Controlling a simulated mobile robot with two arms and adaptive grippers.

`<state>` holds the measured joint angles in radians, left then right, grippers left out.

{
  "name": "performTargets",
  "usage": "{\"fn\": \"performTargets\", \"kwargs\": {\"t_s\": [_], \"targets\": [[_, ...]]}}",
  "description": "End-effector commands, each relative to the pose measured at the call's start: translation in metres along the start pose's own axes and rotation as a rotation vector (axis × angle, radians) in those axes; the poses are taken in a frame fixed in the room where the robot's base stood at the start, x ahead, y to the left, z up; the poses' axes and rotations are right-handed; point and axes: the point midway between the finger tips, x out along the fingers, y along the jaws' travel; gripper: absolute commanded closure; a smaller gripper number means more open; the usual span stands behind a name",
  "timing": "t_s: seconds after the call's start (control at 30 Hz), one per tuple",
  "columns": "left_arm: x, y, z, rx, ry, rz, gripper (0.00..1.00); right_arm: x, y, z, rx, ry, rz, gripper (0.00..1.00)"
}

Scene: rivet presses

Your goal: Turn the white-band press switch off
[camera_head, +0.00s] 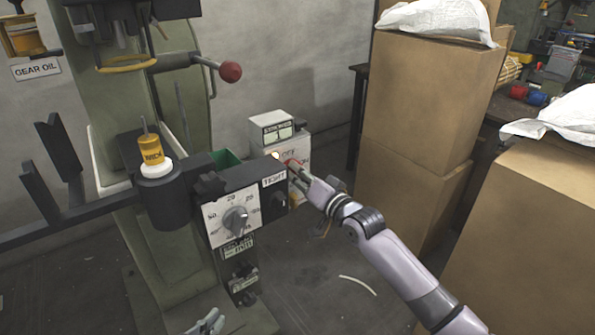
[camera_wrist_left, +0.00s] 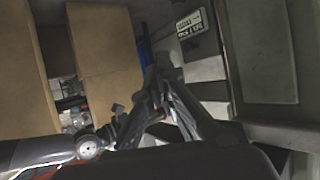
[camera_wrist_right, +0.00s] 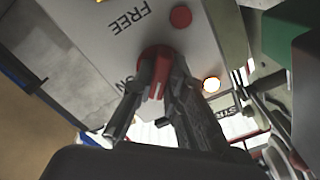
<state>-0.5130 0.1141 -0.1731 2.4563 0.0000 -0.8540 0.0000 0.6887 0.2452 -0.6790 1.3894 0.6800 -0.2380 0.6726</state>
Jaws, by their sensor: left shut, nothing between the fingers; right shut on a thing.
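A press with a green body (camera_head: 177,225) stands at the left in the head view. A white ring (camera_head: 157,168) sits under its yellow cylinder (camera_head: 151,149). Behind it is a light switch box (camera_head: 297,146) with OFF and ON lettering, partly hidden. My right gripper (camera_head: 295,168) is shut on a red switch knob on that box. The right wrist view shows the red knob (camera_wrist_right: 156,68) between the fingers, beside the words FREE and ON.
A lit round lamp (camera_wrist_right: 211,84) and a red button (camera_wrist_right: 181,17) are beside the knob. A dial panel (camera_head: 231,217) stands close in front. A lever with a red ball (camera_head: 230,71) is above. Cardboard boxes (camera_head: 417,95) stand at the right. Some floor between is clear.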

Motion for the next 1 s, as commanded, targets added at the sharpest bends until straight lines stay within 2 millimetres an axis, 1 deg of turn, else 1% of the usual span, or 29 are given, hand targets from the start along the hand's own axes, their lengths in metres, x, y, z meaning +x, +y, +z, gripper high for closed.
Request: {"fn": "performTargets", "kwargs": {"t_s": [0.17, 0.37, 0.5, 0.7, 0.8, 1.0], "targets": [[-0.01, -0.005, 0.029, -0.001, -0.161, -0.011, 1.0, 0.0, 0.0, -0.001, -0.171, -0.003, 0.003, 1.0], [-0.03, -0.009, 0.068, -0.005, -0.369, -0.022, 1.0, -0.001, 0.0, -0.001, -0.357, -0.003, 0.004, 1.0], [-0.05, -0.013, 0.094, -0.009, -0.518, -0.03, 1.0, -0.001, 0.0, -0.001, -0.478, -0.004, 0.003, 1.0], [-0.08, -0.016, 0.124, -0.016, -0.705, -0.04, 1.0, 0.0, 0.0, 0.0, -0.618, -0.004, 0.003, 1.0], [-0.092, -0.017, 0.133, -0.018, -0.773, -0.043, 1.0, 0.0, 0.001, 0.0, -0.671, -0.004, 0.003, 1.0], [-0.093, -0.017, 0.13, -0.018, -0.772, -0.043, 1.0, 0.0, 0.001, 0.001, -0.74, -0.004, 0.002, 1.0]]}}
